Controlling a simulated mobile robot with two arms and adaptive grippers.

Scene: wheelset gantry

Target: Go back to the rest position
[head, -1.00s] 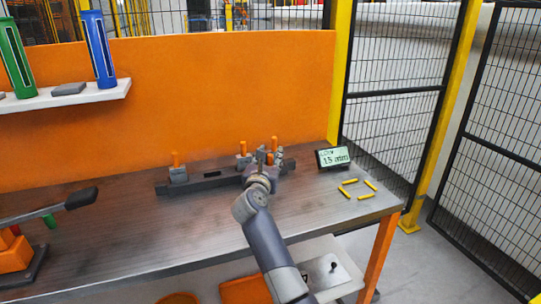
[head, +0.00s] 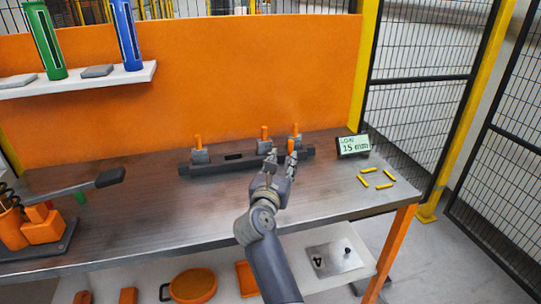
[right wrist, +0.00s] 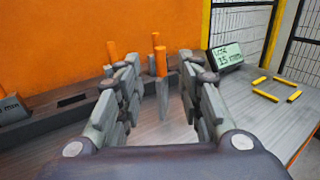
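My right gripper (head: 281,160) is just in front of the dark rail (head: 228,165) on the workbench in the head view. In the right wrist view its two fingers (right wrist: 161,88) stand wide apart. A grey tapered piece with an orange top (right wrist: 161,62) shows between them; I cannot tell whether it touches a finger. Grey blocks with orange pegs stand on the rail: a left one (head: 200,156), a middle one (head: 263,145) and a right one (head: 296,142). My left gripper is not in view.
A small display (head: 353,146) reading 15 mm stands at the back right of the bench (head: 150,210). Several yellow sticks (head: 378,185) lie in front of it. A black-handled lever (head: 110,177) reaches in from the left. Mesh fencing (head: 420,100) stands at right. The bench middle is clear.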

